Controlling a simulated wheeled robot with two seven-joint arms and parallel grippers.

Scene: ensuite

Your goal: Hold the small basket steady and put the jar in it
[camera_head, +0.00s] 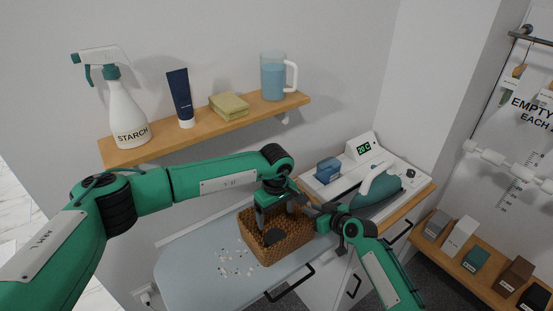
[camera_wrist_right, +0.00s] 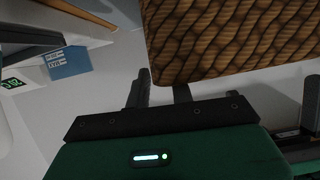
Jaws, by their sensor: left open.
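The small brown woven basket (camera_head: 284,250) stands on the pale blue ironing board. A dark round top (camera_head: 274,236), which looks like the jar's lid, shows inside it; the rest is hidden by the basket walls. My left gripper (camera_head: 275,216) points down into the basket, open, its fingers just above or beside the dark top. My right gripper (camera_head: 312,208) is at the basket's right side.
White bits lie on the board (camera_head: 195,270) left of the basket. A wooden shelf (camera_head: 215,130) with a spray bottle, tube, sponges and jug hangs above my left arm.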

